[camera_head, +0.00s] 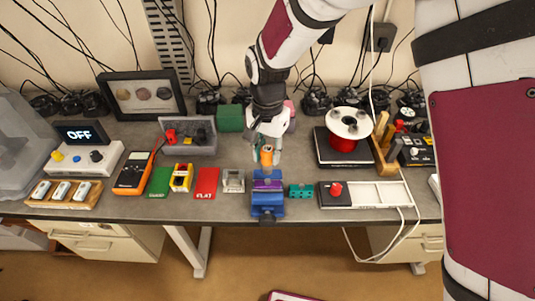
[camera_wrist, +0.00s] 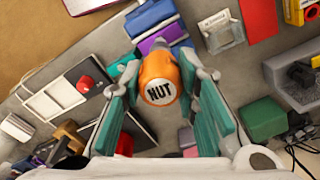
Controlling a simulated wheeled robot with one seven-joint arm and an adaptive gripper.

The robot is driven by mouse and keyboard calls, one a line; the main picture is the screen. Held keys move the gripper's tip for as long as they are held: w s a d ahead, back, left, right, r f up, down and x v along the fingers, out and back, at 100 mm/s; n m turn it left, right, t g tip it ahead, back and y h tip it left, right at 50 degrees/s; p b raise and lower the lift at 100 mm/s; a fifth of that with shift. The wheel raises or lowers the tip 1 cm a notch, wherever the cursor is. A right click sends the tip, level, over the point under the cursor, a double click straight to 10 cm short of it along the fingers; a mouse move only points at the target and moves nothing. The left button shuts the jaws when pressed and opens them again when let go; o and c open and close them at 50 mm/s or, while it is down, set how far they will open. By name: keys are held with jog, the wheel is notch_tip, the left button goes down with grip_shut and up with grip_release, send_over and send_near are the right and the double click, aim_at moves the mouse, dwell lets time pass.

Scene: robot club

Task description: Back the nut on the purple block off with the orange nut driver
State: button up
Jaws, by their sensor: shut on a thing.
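The orange nut driver (camera_head: 267,157) stands roughly upright in my gripper (camera_head: 266,147), just behind the purple block. In the wrist view, its orange handle (camera_wrist: 159,70) and white cap marked NUT show between the two fingers of my gripper (camera_wrist: 165,80), which are shut on it. The purple block (camera_head: 266,183) sits in a blue vise (camera_head: 267,204) near the table's front edge. It also shows in the wrist view (camera_wrist: 172,33), beyond the handle. The driver's lower end and the nut are hidden, so I cannot tell whether they touch.
A teal block (camera_head: 301,191) stands right of the vise, and a small grey fixture (camera_head: 233,181) stands left. A red FLAT mat (camera_head: 206,184) lies further left. A white tray with a red knob (camera_head: 337,188) is at right. A red spool (camera_head: 344,143) stands behind.

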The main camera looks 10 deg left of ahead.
jog(key=shift+r, duration=0.95)
